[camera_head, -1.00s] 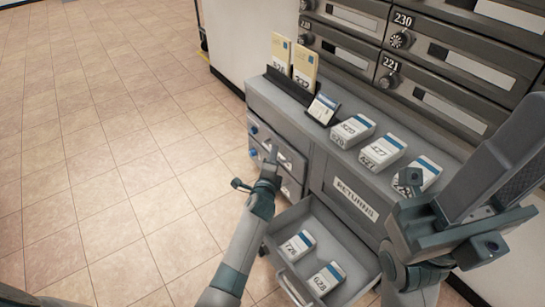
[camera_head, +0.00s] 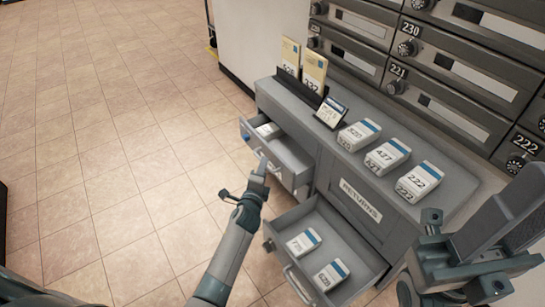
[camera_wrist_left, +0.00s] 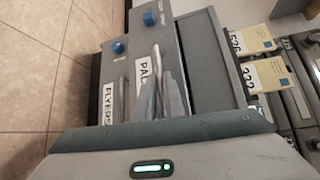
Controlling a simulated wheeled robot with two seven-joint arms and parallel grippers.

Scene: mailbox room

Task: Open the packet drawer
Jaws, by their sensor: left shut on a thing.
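The packet drawer (camera_head: 293,160), the upper grey drawer at the left of the counter, stands pulled out, with a white packet (camera_head: 268,130) inside. In the left wrist view its front (camera_wrist_left: 176,50) bears a partly hidden label starting "PA" and a blue knob (camera_wrist_left: 148,18). My left gripper (camera_head: 261,163) is shut on the packet drawer's handle (camera_wrist_left: 156,72) at that front. My right gripper (camera_head: 480,240) is in the lower right, over the counter's near side and away from the drawer; its jaw opening is unclear.
A flyers drawer front (camera_wrist_left: 118,80) sits beside the packet drawer in the left wrist view. A lower drawer (camera_head: 335,245) stands open with two packets. The counter (camera_head: 300,103) holds upright envelopes (camera_head: 313,72) and several packets (camera_head: 386,154). Tiled floor (camera_head: 110,150) is free at left.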

